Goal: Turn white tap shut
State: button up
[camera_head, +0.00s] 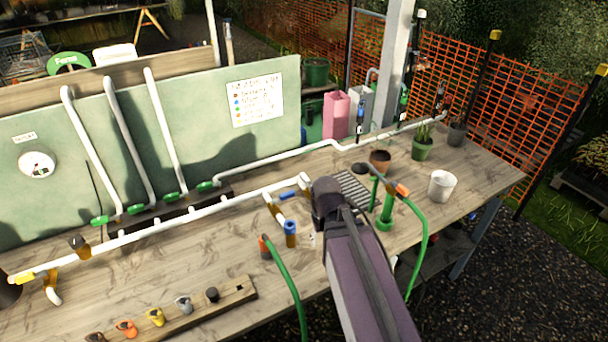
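No tap that I can clearly make out as white shows in the head view. White pipes (222,206) run over the wooden bench, and green taps (172,197) sit in a row where upright pipes meet the manifold. Near the right end of the front pipe, a short branch with a blue fitting (290,230) points down. The dark end of my arm, with my gripper (323,204), is just right of that branch. My arm hides the bench behind it. The fingers cannot be made out, nor whether they touch anything.
A wooden rack (180,314) with several coloured fittings lies at the front. A green hose (288,278) rises left of my arm and another (424,238) arches to its right. A white pot (441,186) and plant pots stand at the right. A pale green panel (140,130) bounds the back.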

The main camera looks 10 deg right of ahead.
aim_at(304, 176)
jog(key=w+r+n+p, duration=0.1)
jog(key=w+r+p, duration=0.3)
jog(key=w, duration=0.5)
jog(key=w+r+n+p, duration=0.1)
jog(key=w+r+p, duration=0.4)
jog(key=w, duration=0.4)
jog(key=w+r+n+p, duration=0.1)
jog(key=w+r+p, duration=0.4)
jog(key=w, duration=0.5)
jog(key=shift+r, duration=0.25)
jog(key=shift+d+f, duration=0.1)
notch_tip(304, 176, down, 14)
jog(key=b, duration=1.3)
jog(key=shift+r+b, duration=0.2)
jog(key=shift+b, duration=0.2)
grip_shut()
